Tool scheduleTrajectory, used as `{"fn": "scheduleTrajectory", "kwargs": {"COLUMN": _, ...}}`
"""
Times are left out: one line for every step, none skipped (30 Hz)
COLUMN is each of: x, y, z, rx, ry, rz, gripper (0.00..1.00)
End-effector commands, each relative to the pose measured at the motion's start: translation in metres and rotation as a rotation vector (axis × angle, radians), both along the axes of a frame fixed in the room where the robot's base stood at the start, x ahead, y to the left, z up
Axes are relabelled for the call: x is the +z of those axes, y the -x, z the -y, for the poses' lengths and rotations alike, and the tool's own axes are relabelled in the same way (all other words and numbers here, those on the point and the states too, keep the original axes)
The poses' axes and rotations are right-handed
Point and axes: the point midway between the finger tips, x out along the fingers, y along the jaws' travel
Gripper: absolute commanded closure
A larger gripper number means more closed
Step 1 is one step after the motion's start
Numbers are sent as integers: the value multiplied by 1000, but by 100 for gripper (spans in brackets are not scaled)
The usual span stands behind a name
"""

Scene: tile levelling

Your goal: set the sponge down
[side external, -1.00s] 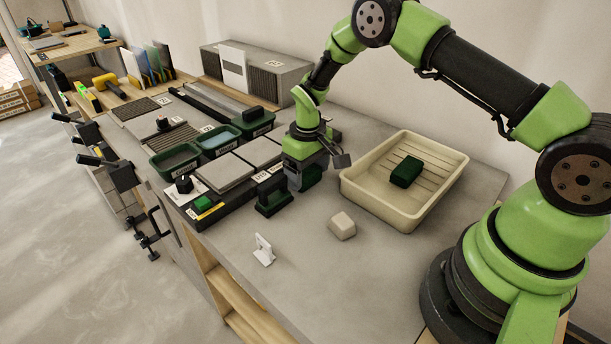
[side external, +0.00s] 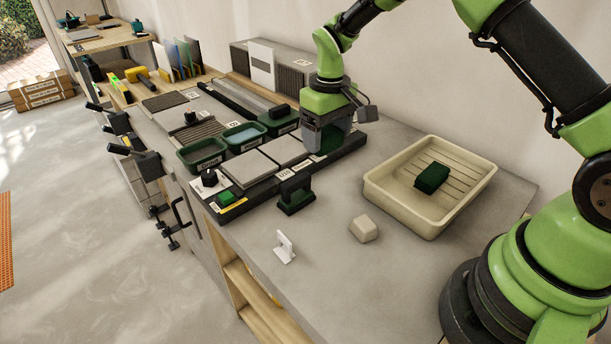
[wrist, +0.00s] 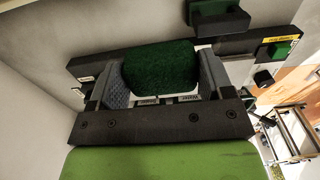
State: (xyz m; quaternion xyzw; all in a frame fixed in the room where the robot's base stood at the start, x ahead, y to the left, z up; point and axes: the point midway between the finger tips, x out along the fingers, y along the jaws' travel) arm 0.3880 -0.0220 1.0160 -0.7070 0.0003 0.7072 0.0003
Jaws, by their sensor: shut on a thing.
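A dark green sponge (wrist: 160,66) sits between the two grey jaws of my gripper (wrist: 161,80) in the wrist view. My gripper is shut on it. In the side external view my gripper (side external: 328,130) hangs at the right end of the black tile station (side external: 262,186), and the sponge (side external: 332,139) shows as a dark green patch at the jaws. I cannot tell whether the sponge touches anything below it.
A cream ribbed tray (side external: 405,215) with a green block (side external: 432,178) stands to the right. A black-handled float (side external: 296,192), a beige block (side external: 364,229) and a white clip (side external: 285,247) stand on the bench. Grout and water tubs (side external: 245,137) line the station.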

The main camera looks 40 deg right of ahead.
Motion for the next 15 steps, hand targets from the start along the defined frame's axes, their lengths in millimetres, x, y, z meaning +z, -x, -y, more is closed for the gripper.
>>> {"fn": "scheduleTrajectory", "kwargs": {"x": 3, "y": -3, "z": -17, "rx": 9, "ry": 0, "rz": 2, "gripper": 49}}
{"fn": "scheduleTrajectory", "kwargs": {"x": 4, "y": -5, "z": -28, "rx": 12, "ry": 0, "rz": 2, "gripper": 49}}
{"fn": "scheduleTrajectory", "kwargs": {"x": 5, "y": -6, "z": -44, "rx": 14, "ry": 0, "rz": 2, "gripper": 49}}
{"fn": "scheduleTrajectory", "kwargs": {"x": 5, "y": -7, "z": -57, "rx": 15, "ry": 0, "rz": 2, "gripper": 49}}
{"fn": "scheduleTrajectory", "kwargs": {"x": 5, "y": -8, "z": -70, "rx": 15, "ry": 0, "rz": 2, "gripper": 49}}
{"fn": "scheduleTrajectory", "kwargs": {"x": 5, "y": -7, "z": -87, "rx": 15, "ry": 0, "rz": 1, "gripper": 49}}
{"fn": "scheduleTrajectory", "kwargs": {"x": 5, "y": -7, "z": -99, "rx": 14, "ry": 0, "rz": 1, "gripper": 49}}
{"fn": "scheduleTrajectory", "kwargs": {"x": 5, "y": -6, "z": -110, "rx": 13, "ry": 0, "rz": 0, "gripper": 49}}
{"fn": "scheduleTrajectory", "kwargs": {"x": 6, "y": -5, "z": -124, "rx": 12, "ry": 0, "rz": 2, "gripper": 49}}
{"fn": "scheduleTrajectory", "kwargs": {"x": 6, "y": -3, "z": -133, "rx": 10, "ry": 0, "rz": 1, "gripper": 49}}
{"fn": "scheduleTrajectory", "kwargs": {"x": 6, "y": -2, "z": -140, "rx": 9, "ry": 0, "rz": 1, "gripper": 49}}
{"fn": "scheduleTrajectory", "kwargs": {"x": 6, "y": 0, "z": -150, "rx": 8, "ry": 0, "rz": 1, "gripper": 49}}
{"fn": "scheduleTrajectory", "kwargs": {"x": 6, "y": 1, "z": -155, "rx": 6, "ry": 1, "rz": 0, "gripper": 49}}
{"fn": "scheduleTrajectory", "kwargs": {"x": 5, "y": 2, "z": -159, "rx": 6, "ry": 1, "rz": 0, "gripper": 49}}
{"fn": "scheduleTrajectory", "kwargs": {"x": 2, "y": 3, "z": -164, "rx": 3, "ry": 1, "rz": -1, "gripper": 49}}
